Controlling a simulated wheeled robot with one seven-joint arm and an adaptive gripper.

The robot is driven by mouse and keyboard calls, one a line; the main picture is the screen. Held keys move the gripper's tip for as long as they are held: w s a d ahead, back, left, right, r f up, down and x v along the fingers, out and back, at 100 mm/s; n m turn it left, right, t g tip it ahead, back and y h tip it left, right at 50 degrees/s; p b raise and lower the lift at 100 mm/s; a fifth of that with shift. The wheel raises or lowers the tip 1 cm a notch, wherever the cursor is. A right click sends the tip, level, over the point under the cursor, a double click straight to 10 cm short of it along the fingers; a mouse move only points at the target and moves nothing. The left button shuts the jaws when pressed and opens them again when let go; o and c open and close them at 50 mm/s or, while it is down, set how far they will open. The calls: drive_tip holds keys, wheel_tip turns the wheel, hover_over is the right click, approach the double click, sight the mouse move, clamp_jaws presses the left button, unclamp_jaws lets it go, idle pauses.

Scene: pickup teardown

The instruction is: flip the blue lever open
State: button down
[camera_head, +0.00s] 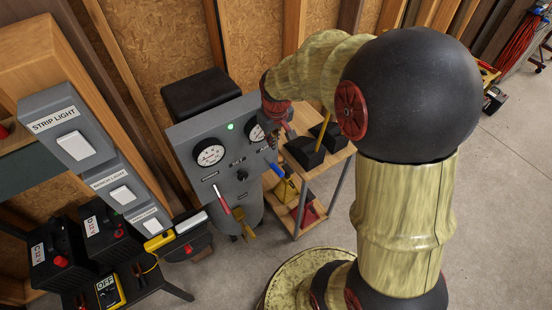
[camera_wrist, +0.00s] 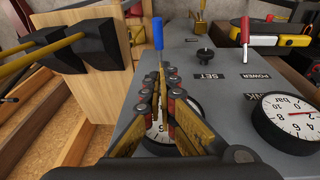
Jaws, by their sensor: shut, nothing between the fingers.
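The blue lever (camera_head: 275,169) sits at the right side of the grey gauge panel (camera_head: 182,146), its blue grip sloping. In the wrist view the blue lever (camera_wrist: 158,34) points up in the picture at the panel's edge, just past my fingertips. My gripper (camera_wrist: 164,78) is shut and empty, its fingers reaching along the panel towards the lever's base. I cannot tell whether the tips touch it. In the head view my gripper (camera_head: 273,143) is partly hidden beside the right gauge, just above the blue lever.
A red lever (camera_head: 224,201) marked power, a black set knob (camera_wrist: 205,54) and two dial gauges are on the panel. Black-headed tools (camera_head: 304,151) stand on a wooden shelf close at the right. Switch boxes (camera_head: 70,135) and batteries are at the left.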

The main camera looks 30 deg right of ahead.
drive_tip(key=b, duration=0.3)
hover_over(274, 165)
drive_tip(key=f, duration=1.2)
drive_tip(key=shift+s+a+f, duration=0.15)
drive_tip(key=shift+s+a, duration=0.2)
drive_tip(key=shift+s+d+f, duration=0.1)
drive_tip(key=shift+d+f, duration=0.05)
drive_tip(key=shift+f, duration=0.5)
drive_tip(key=shift+f, duration=0.15)
